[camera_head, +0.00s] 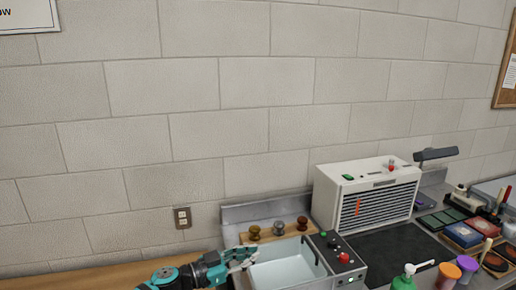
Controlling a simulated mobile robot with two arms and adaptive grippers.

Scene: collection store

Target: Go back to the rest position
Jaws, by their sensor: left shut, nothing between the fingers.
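My left gripper (245,257) shows at the bottom middle of the head view, with its dark and teal arm coming in from the lower left. Its fingers are shut and hold nothing. They are at the left rim of a light grey basin (290,268); whether they touch it I cannot tell. My right gripper does not show.
A control box (338,262) with a red button adjoins the basin. Several knobs (279,228) stand behind it. A white vented unit (370,195) stands to the right, by a dark mat (395,250). A green pump bottle (404,281) and jars are in front. A block wall is behind.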

